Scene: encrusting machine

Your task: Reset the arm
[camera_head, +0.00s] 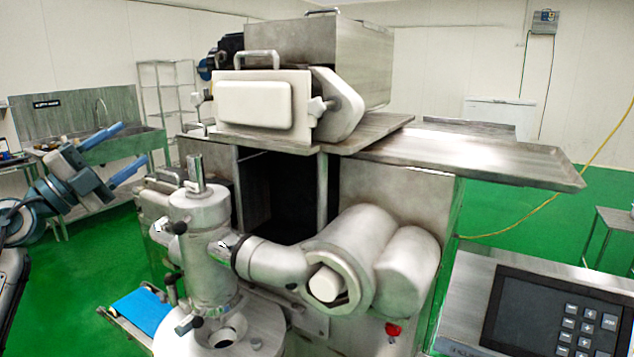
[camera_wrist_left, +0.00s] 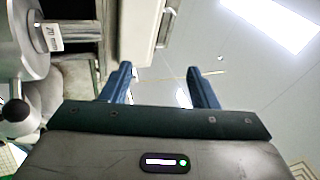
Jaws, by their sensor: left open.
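My left gripper (camera_head: 117,150) is at the left of the head view, raised in front of the sink area. Its two blue fingers are spread apart with nothing between them. In the left wrist view the same gripper (camera_wrist_left: 160,88) shows its fingers apart and empty, with the ceiling behind. The encrusting machine (camera_head: 290,170) stands in the middle of the head view, to the right of the gripper and apart from it. Part of the machine (camera_wrist_left: 70,85) also shows at the left of the left wrist view. My right gripper is not in view.
A blue conveyor belt (camera_head: 141,311) sits low beside the machine. A control panel (camera_head: 550,315) is at the lower right. A metal tray (camera_head: 480,158) juts out at the machine's right. A sink (camera_head: 110,140) and a wire rack (camera_head: 165,90) stand behind. Green floor (camera_head: 100,255) is open at the left.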

